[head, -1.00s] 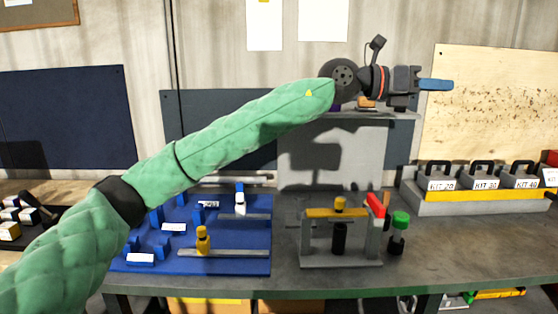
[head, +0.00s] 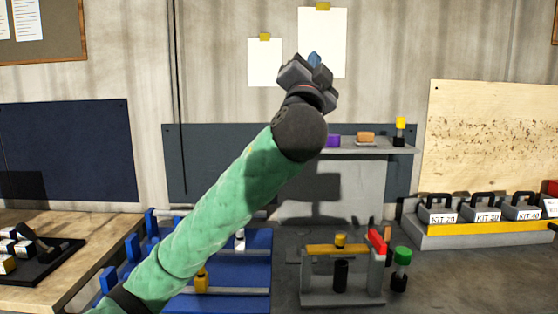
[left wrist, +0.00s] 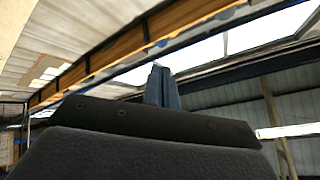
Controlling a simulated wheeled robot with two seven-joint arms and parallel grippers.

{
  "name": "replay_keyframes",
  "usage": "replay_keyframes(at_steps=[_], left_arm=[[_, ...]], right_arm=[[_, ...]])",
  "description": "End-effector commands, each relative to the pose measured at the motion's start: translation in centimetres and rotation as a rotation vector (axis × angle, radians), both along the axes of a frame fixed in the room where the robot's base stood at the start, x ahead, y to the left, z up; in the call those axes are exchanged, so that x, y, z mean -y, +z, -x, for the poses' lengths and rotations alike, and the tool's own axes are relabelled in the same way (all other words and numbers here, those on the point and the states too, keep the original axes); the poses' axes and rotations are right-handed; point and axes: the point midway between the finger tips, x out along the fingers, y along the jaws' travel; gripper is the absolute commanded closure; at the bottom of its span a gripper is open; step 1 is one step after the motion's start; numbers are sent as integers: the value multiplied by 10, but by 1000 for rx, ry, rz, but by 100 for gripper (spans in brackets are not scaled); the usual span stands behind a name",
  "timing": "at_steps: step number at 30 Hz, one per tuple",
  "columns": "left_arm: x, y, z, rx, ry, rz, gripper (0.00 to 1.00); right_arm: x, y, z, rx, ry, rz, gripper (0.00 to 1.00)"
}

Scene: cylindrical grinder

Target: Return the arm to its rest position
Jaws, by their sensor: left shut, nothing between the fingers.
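My left arm, in a green padded sleeve, reaches up from the lower left of the head view. That view looks up toward the ceiling and windows. The gripper touches nothing that I can see. My right gripper is not in view.
Below the arm are a blue board (head: 255,300) with fixtures, partly hidden, and a grey stand (head: 372,285) with a yellow bar. A grey shelf (head: 375,149) holds small items behind the arm. Kit boxes (head: 487,213) stand at right. The air around the gripper is clear.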

Motion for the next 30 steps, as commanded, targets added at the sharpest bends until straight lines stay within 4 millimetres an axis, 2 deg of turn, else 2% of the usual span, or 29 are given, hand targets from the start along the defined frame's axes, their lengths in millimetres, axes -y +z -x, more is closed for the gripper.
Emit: replay_keyframes(at_steps=[1, 6, 13, 20, 24, 30], left_arm=[[-11, -21, -8, -82, 0, 35, 100], [-42, -91, -25, -329, 3, 124, 100], [-73, -186, -31, -614, 1, 209, 100], [-99, -276, -22, -849, -3, 271, 100], [-112, -328, -11, -972, -8, 304, 100], [-128, -394, 9, -1116, -17, 352, 100]], right_arm=[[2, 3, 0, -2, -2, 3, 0], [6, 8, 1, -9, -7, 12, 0], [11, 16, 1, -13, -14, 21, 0], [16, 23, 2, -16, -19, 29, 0], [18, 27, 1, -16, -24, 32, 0], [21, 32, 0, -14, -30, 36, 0]])
